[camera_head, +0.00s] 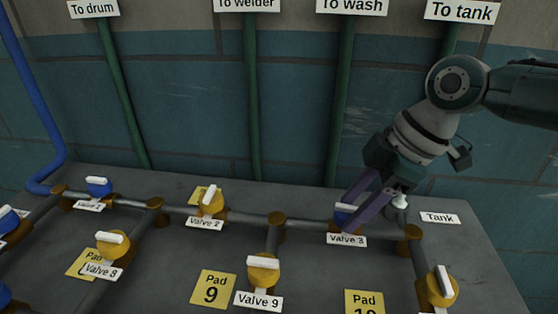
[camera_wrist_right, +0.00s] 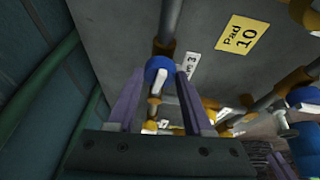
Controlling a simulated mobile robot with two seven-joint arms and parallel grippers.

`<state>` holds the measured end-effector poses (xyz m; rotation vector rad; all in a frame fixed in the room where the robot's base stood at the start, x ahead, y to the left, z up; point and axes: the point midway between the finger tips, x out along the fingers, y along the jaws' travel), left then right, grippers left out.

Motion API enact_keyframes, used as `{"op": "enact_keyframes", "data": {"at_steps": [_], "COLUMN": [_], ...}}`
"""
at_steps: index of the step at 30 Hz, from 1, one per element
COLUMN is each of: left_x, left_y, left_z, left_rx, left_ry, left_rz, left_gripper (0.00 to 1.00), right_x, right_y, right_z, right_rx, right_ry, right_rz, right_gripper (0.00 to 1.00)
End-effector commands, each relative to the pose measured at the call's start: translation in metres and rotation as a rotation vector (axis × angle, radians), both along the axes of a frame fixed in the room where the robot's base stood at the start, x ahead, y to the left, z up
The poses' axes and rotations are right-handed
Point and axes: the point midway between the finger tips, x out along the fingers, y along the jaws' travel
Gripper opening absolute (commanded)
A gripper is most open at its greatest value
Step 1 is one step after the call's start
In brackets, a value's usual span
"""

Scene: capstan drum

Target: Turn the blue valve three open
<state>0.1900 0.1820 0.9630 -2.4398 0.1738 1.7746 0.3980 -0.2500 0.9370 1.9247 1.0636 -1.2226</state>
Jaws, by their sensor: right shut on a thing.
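Valve 3 is a blue round valve (camera_head: 341,216) with a white handle (camera_head: 346,208), on the grey pipe at the right of the panel. Its "Valve 3" label (camera_head: 347,240) sits just in front. My right gripper (camera_head: 352,213) reaches down from the upper right, its two purple fingers on either side of the handle, shut on it. The fingers partly hide the valve. In the right wrist view the blue valve (camera_wrist_right: 158,68) shows between the fingertips (camera_wrist_right: 160,74), with the white handle below its blue top. My left gripper is not in view.
Yellow valve 2 (camera_head: 211,201) and valve 9 (camera_head: 263,270) stand to the left, another yellow valve (camera_head: 441,286) at the right front. A small white-topped part (camera_head: 399,201) stands close behind the fingers. Green pipes (camera_head: 341,110) climb the wall behind.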

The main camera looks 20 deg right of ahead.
Motion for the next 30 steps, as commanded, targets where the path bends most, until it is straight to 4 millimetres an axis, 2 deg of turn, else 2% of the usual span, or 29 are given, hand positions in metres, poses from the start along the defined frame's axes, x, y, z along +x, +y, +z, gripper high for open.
{"op": "enact_keyframes", "data": {"at_steps": [1,9,27,28,30], "left_x": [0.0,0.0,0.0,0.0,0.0], "left_y": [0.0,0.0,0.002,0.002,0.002], "left_z": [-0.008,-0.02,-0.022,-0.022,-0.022], "left_rx": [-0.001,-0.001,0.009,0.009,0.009], "left_ry": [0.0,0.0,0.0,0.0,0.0], "left_rz": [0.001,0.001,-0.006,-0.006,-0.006], "left_gripper": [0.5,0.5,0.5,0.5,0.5], "right_x": [0.001,0.001,0.001,0.001,0.001], "right_y": [-0.001,-0.002,-0.002,-0.002,-0.002], "right_z": [-0.004,-0.002,-0.001,-0.001,-0.001], "right_rx": [-0.003,-0.004,-0.006,-0.006,-0.006], "right_ry": [-0.002,-0.002,0.0,0.0,0.0], "right_rz": [0.027,0.137,0.173,0.173,0.173], "right_gripper": [0.0,0.0,0.0,0.54,0.62]}}
